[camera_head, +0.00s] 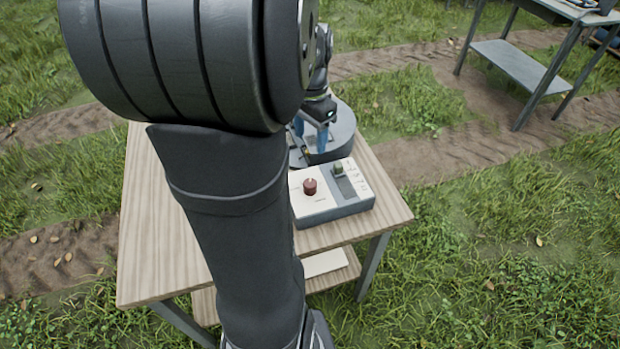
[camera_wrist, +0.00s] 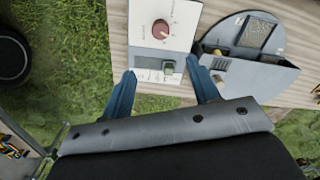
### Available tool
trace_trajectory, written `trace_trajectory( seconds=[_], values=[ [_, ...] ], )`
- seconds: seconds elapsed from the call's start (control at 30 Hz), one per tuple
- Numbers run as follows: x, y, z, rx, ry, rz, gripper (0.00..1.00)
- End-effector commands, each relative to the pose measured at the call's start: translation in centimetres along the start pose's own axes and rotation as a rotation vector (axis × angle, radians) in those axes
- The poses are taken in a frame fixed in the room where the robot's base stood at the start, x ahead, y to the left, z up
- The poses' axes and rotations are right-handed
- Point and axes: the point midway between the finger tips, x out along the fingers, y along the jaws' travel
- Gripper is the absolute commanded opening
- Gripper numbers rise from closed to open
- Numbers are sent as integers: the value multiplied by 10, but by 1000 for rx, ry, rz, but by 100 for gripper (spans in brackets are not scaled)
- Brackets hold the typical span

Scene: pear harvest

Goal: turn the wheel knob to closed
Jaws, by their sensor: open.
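A control box (camera_head: 325,207) with a pale top panel and grey sides sits on the wooden table. It carries a round red knob (camera_head: 310,187) and, farther right, a small green control (camera_head: 338,169). I cannot tell for sure which one is the wheel knob. In the wrist view the red knob (camera_wrist: 160,28) has a pale pointer line, and the green control (camera_wrist: 168,67) is nearer my fingers. My gripper (camera_wrist: 161,70) is open, with its blue fingers spread on both sides of the panel's near end and nothing between them. In the head view my gripper (camera_head: 311,135) is partly hidden behind my arm.
A grey round-backed device (camera_wrist: 246,42) with a brass-coloured fitting stands beside the box, close to one finger. The wooden table (camera_head: 160,215) is bare at the left. A second table (camera_head: 520,70) stands at the far right. Grass surrounds the table.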

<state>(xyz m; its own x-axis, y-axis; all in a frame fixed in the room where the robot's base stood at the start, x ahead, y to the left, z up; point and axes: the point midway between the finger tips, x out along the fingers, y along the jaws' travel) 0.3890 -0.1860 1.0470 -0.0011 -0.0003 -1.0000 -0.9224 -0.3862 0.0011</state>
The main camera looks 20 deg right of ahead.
Motion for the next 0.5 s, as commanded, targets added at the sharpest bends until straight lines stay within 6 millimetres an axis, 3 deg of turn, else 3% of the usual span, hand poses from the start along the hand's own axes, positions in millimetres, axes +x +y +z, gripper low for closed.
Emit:
trace_trajectory(
  seconds=[0.5],
  values=[
    [112, 0, 0, -1, -2, 2, 56]
  ],
)
